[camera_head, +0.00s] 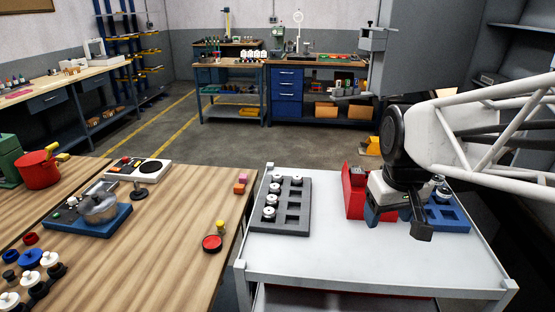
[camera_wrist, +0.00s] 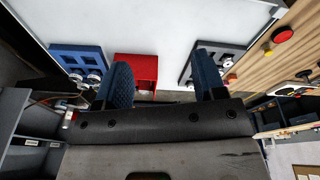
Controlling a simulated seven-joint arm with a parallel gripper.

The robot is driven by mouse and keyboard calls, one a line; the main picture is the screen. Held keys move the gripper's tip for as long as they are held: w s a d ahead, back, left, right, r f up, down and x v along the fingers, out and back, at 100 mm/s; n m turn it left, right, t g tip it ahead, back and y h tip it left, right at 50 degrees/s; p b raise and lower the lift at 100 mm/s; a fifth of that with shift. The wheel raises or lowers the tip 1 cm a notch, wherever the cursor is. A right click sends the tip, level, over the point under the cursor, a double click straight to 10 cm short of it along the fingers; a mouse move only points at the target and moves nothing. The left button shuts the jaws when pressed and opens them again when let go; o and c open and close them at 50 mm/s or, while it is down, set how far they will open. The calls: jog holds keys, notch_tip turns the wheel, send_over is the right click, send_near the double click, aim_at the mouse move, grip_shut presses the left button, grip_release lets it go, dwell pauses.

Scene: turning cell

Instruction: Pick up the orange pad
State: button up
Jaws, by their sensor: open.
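A small orange pad (camera_head: 239,188) lies near the right edge of the wooden table, with a pink block (camera_head: 243,178) right beside it. In the wrist view, small reddish pieces at the wooden table's edge are too small to tell apart. My gripper (camera_head: 397,222) is over the right part of the white cart, well to the right of the pad. It is open and empty, and both fingers (camera_wrist: 165,75) show in the wrist view.
The white cart (camera_head: 330,265) carries a dark grey tray (camera_head: 292,207) with several pale round parts, a red bin (camera_head: 354,190) and a blue tray (camera_head: 447,217). A red button (camera_head: 212,243) and a yellow piece (camera_head: 220,227) sit on the wooden table (camera_head: 165,225). A narrow gap separates table and cart.

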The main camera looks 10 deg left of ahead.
jog(key=w+a+n, duration=0.4)
jog(key=w+a, duration=0.3)
jog(key=w, duration=0.6)
jog(key=n+g, duration=0.2)
jog(key=n, duration=0.8)
send_over(239, 186)
jog(key=f, duration=1.8)
jog(key=shift+s+d+f, duration=0.25)
jog(key=shift+f, duration=0.1)
jog(key=shift+w+a+f+n, duration=0.15)
jog(key=shift+a+f+n, duration=0.15)
jog(key=shift+a, duration=0.1)
jog(key=shift+f, duration=1.3)
jog(key=shift+w+d+f, duration=0.15)
jog(key=shift+f, duration=2.45)
